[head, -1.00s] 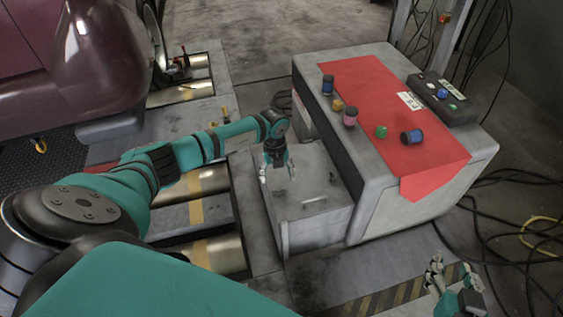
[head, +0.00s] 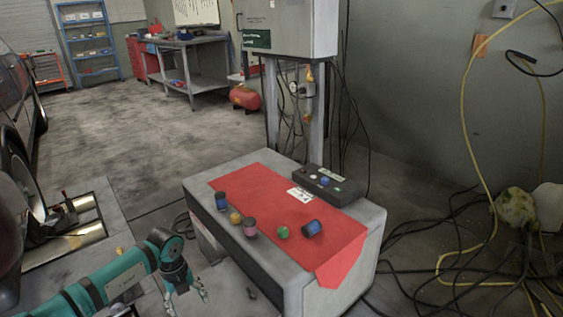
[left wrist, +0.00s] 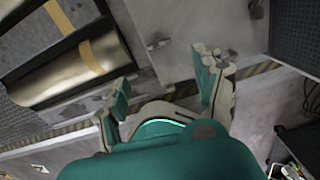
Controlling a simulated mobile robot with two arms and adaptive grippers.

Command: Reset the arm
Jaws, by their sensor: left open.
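My left arm is teal and comes in from the lower left in the head view. Its gripper (head: 186,296) hangs open and empty, pointing down, to the left of the grey cabinet with the red cloth. In the left wrist view the open fingers (left wrist: 165,95) show apart with nothing between them, above a grey metal surface. My right gripper is out of the head view now.
A red cloth (head: 262,194) covers the grey cabinet (head: 350,278). Cables (head: 460,262) lie at right. Open floor (head: 130,130) lies behind.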

